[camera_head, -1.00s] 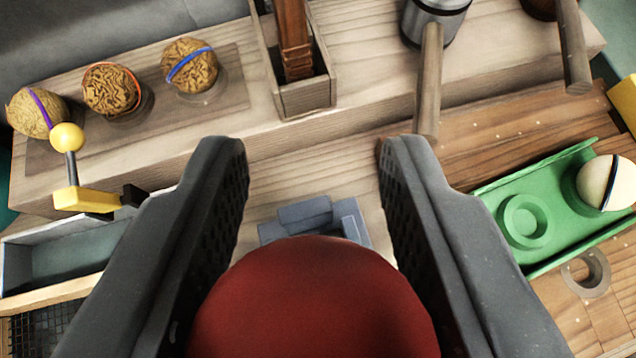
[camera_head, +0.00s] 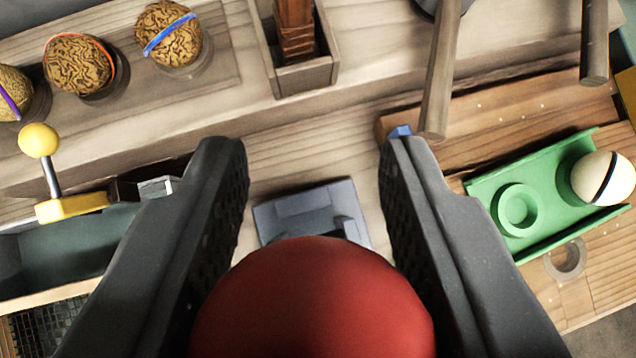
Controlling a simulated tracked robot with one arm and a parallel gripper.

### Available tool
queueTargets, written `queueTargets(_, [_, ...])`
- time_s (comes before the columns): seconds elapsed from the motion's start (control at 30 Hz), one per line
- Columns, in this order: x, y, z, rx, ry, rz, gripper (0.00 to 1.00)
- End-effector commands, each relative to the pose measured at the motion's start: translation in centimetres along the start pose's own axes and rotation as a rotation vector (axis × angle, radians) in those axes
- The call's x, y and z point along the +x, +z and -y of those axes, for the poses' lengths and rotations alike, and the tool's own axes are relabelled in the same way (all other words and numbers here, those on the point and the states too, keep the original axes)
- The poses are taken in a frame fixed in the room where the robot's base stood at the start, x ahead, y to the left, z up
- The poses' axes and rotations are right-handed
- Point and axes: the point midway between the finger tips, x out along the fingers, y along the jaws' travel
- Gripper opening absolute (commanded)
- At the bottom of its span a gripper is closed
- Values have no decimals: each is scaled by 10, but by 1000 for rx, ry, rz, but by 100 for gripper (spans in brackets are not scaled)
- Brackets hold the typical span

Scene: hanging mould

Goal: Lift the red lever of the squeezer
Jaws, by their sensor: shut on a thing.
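The red lever's round knob (camera_head: 312,300) fills the bottom middle of the view, between the two dark fingers of my gripper (camera_head: 312,240). My gripper is shut on the knob, one finger on each side, with the tips reaching past it. The rest of the lever is hidden below the knob. A blue-grey bracket-like part (camera_head: 308,212) shows just beyond the knob; I cannot tell whether it belongs to the squeezer. The squeezer's body is not clearly visible.
Several walnut-like balls with coloured bands (camera_head: 80,65) sit on a wooden step at upper left. A yellow-knobbed lever (camera_head: 40,140) stands at left. A green tray (camera_head: 540,225) with a cream ball (camera_head: 602,178) lies at right. Wooden handles (camera_head: 440,75) stick out at upper right.

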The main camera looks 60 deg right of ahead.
Motion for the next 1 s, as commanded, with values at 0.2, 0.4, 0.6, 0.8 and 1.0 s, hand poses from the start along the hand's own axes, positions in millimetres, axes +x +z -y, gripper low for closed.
queueTargets(0.2, [0, 4, 3, -9, -9, 13, 0])
queueTargets(0.4, [1, 3, 0, -6, -6, 13, 0])
queueTargets(0.6, [1, 2, -2, -3, -3, 12, 53])
queueTargets(0.8, [2, 0, -7, 4, 4, 9, 55])
queueTargets(1.0, [-1, -1, -8, 7, 6, 7, 55])
